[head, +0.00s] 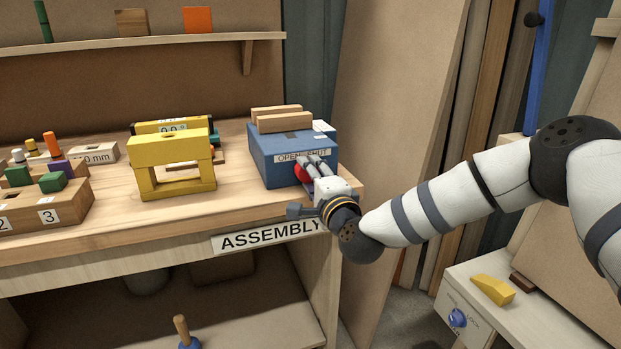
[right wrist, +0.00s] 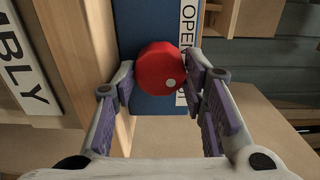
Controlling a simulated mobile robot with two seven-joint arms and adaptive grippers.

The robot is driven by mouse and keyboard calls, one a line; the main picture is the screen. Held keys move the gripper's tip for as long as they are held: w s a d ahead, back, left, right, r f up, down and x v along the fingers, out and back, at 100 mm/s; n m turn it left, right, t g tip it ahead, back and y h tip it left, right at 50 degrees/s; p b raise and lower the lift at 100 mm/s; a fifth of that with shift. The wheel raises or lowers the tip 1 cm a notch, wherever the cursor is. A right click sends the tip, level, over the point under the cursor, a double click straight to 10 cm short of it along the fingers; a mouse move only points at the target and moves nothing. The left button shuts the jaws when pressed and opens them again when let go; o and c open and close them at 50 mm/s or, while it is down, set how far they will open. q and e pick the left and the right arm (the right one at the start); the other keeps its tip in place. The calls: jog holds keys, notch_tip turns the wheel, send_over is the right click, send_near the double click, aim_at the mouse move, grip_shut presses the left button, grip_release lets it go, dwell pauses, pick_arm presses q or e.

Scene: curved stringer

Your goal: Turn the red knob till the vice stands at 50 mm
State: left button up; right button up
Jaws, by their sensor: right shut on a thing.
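The vice is a blue block (head: 268,155) at the right end of the bench, with two wooden jaws (head: 279,119) on top and an OPEN/SHUT label on its front. The red knob (right wrist: 161,68) sticks out of the front face, with a pale dot on its rim; in the head view it is mostly hidden by my fingers. My right gripper (head: 310,167) is at the knob, its fingers on either side of it and shut on it. I cannot read a millimetre value on the vice. My left gripper is not in view.
A yellow frame block (head: 172,163) stands left of the vice, with a yellow gauge (head: 172,125) behind it. Numbered wooden blocks with coloured pegs (head: 45,200) stand at the left. A low side table (head: 470,312) with a yellow wedge (head: 492,289) is at the right.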

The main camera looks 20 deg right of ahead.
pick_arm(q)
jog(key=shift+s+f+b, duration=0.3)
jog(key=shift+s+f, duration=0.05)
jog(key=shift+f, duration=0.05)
pick_arm(e)
jog(key=shift+a+f+m, duration=0.1)
jog(key=shift+m, duration=1.2)
jog(key=o, duration=1.2)
jog(key=shift+c, duration=0.2)
jog(key=s, duration=0.8)
jog(key=shift+r, duration=0.2)
